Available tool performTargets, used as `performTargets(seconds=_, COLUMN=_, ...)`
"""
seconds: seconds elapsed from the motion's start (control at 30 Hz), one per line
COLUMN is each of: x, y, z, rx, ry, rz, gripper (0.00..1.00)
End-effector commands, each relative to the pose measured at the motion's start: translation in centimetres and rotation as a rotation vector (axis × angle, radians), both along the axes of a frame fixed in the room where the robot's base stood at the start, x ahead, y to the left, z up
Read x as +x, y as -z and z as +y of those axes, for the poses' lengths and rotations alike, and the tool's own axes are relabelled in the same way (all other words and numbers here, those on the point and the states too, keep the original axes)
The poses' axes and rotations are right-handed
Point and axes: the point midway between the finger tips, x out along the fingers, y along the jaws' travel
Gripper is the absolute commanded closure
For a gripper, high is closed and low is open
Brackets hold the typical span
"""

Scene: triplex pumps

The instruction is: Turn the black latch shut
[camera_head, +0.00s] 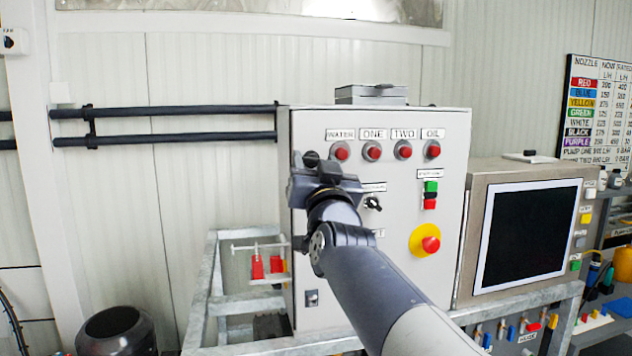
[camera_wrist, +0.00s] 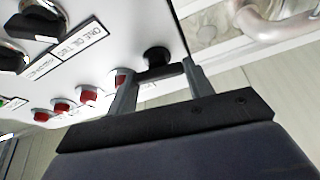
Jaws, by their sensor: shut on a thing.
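The black latch (camera_head: 311,158) sits near the upper left edge of the grey control cabinet's front (camera_head: 388,290). It also shows in the wrist view (camera_wrist: 157,56), as a round black base with a dark bar between my fingers. My gripper (camera_head: 312,170) is at the latch, and in the wrist view my gripper (camera_wrist: 158,78) has one finger on each side of the bar, shut on it. In the head view my gripper and wrist hide part of the latch and the panel below it, so its exact angle is hard to tell there.
Red buttons (camera_head: 373,151) line the panel right of the latch. A black rotary switch (camera_head: 373,203) and yellow-ringed red emergency stop (camera_head: 430,243) are lower. A dark screen (camera_head: 528,237) stands right. Black pipes (camera_head: 180,138) run along the wall left.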

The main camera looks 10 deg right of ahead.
Motion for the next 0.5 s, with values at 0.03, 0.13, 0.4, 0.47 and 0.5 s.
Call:
performTargets(seconds=0.03, x=-0.04, y=0.57, z=-0.02, rx=-0.024, ry=0.0, rz=-0.004, gripper=0.74)
performTargets(seconds=0.13, x=-0.04, y=0.52, z=-0.02, rx=-0.071, ry=-0.001, rz=-0.005, gripper=0.74)
performTargets(seconds=0.4, x=-0.06, y=0.24, z=-0.06, rx=-0.161, ry=0.002, rz=-0.002, gripper=0.74)
performTargets(seconds=0.47, x=-0.07, y=0.12, z=-0.1, rx=-0.17, ry=0.004, rz=-0.002, gripper=0.74)
performTargets(seconds=0.5, x=-0.07, y=0.07, z=-0.12, rx=-0.172, ry=0.005, rz=-0.001, gripper=0.74)
